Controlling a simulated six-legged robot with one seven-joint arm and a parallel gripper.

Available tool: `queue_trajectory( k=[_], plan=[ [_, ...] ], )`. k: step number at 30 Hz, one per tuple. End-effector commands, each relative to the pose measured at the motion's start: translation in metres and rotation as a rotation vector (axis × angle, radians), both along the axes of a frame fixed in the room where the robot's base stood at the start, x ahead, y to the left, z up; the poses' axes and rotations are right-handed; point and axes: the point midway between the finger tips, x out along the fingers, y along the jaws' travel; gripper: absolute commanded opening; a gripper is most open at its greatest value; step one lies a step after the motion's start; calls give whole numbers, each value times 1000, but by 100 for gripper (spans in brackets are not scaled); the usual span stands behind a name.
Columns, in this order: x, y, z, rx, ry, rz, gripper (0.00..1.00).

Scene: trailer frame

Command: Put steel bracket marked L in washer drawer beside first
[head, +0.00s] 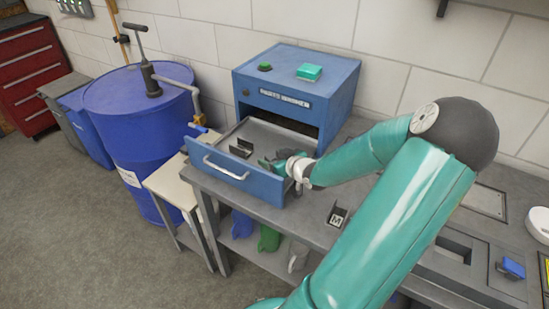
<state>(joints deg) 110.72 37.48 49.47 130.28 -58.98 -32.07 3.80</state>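The blue parts washer (296,90) stands on the bench with its washer drawer (236,172) pulled out. One dark steel bracket (241,148) sits in the drawer's left part; no letter on it can be read. My gripper (268,163) is low inside the drawer, to the right of that bracket and apart from it. Its fingers are small and partly hidden by the wrist, so I cannot tell whether they hold a bracket. Another bracket, marked M (337,214), stands on the bench right of the drawer. No letter L can be made out.
A blue drum (140,120) with a hand pump stands left of the bench, behind a low side table (170,190). A blue item (512,267) and a white bowl (540,224) are at the right. The bench (300,218) is bare around the M bracket.

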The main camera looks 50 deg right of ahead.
Motion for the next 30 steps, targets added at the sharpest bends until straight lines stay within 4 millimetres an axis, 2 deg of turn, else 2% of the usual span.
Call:
queue_trajectory(
  k=[8,21,30],
  plan=[
    [-5,0,5,-4,1,-2,67],
    [-74,21,35,-6,4,-5,67],
    [-103,31,48,-3,2,-2,67]
  ],
)
